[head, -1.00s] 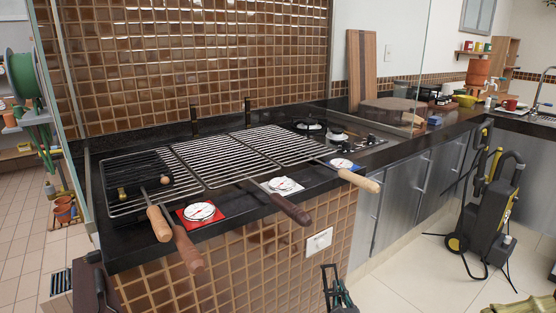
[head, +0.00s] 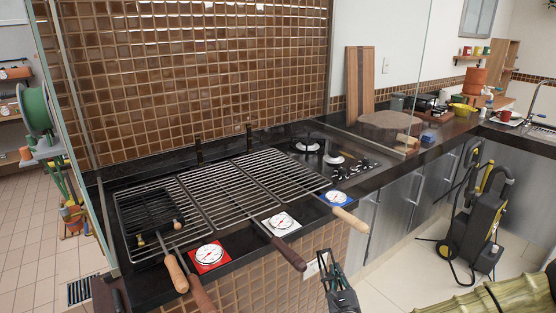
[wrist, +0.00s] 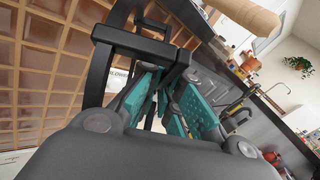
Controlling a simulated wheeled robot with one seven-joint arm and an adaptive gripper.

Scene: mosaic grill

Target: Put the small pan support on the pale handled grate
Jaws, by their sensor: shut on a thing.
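My gripper (head: 327,268) is at the bottom of the head view, in front of the tiled counter and below the grates. In the wrist view its teal-padded fingers (wrist: 172,98) are closed on a black angular frame, the small pan support (wrist: 133,40), which juts out beyond them. In the head view the support is small and dark against the gripper, so its shape is hard to tell. The pale handled grate (head: 283,172) is the right-hand one of the row, with its pale wooden handle (head: 350,220) over the counter's front edge. Its bars look bare. The gripper is apart from it.
The middle grate (head: 222,192) has a dark handle (head: 290,255). A black basket (head: 150,212) lies on the left grate. Red (head: 209,257), white (head: 281,223) and blue (head: 336,198) dial plates lie along the front. A cooktop (head: 322,155) and glass panel are at right.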

